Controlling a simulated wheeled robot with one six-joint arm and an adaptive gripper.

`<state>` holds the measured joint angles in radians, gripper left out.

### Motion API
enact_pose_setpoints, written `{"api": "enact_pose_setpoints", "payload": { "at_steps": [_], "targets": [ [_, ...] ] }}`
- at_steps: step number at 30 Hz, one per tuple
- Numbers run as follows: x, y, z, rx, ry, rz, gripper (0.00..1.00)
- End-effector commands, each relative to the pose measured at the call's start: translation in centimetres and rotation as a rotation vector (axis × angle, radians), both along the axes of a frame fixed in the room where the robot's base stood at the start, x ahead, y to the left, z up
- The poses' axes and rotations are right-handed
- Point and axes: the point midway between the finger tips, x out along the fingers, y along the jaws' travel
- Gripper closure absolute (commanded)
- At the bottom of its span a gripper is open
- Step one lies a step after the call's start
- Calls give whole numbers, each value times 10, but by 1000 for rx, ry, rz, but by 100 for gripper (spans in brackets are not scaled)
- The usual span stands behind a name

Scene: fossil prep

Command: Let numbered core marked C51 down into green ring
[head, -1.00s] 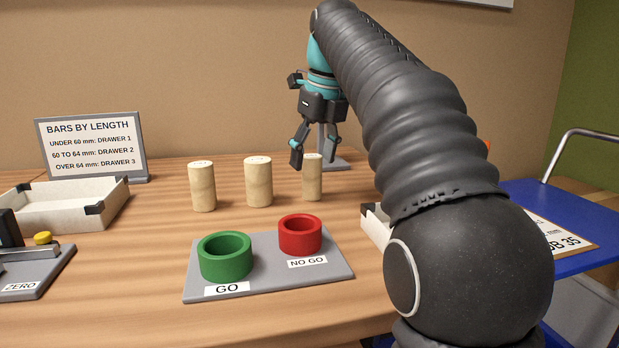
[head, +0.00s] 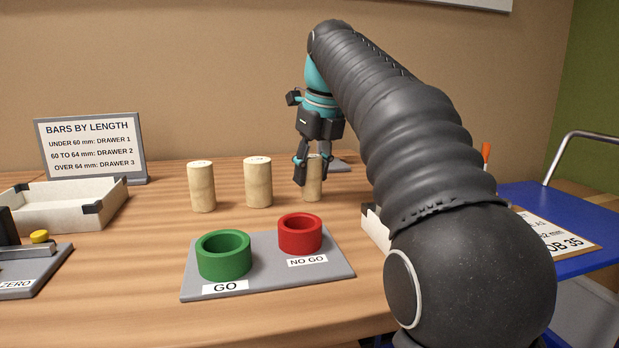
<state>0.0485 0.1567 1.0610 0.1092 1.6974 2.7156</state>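Three pale cylindrical cores stand upright on the wooden table: a left core (head: 202,188), a middle core (head: 258,183) and a right core (head: 314,188). Marks on their tops are too small to read, so I cannot tell which is C51. My gripper (head: 308,176) is lowered around the right core, one finger on each side of its upper part. Whether the fingers press on it is not clear. The green ring (head: 224,256) sits empty on the grey plate (head: 262,282) above the GO label. The red ring (head: 300,234) sits beside it at NO GO.
A white tray (head: 60,212) with black corners and a sign (head: 90,147) stand at the left. A grey gauge with a yellow button (head: 40,237) is at the left edge. A blue cart (head: 560,220) stands right. The table between cores and rings is clear.

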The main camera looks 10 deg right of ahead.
Motion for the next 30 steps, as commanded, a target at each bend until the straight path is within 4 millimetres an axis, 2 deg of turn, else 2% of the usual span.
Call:
{"api": "enact_pose_setpoints", "payload": {
  "at_steps": [5, 30],
  "targets": [
    [0, 0, 2, 0, -1, 0, 100],
    [1, 0, 56, 0, -2, 0, 100]
  ]
}}
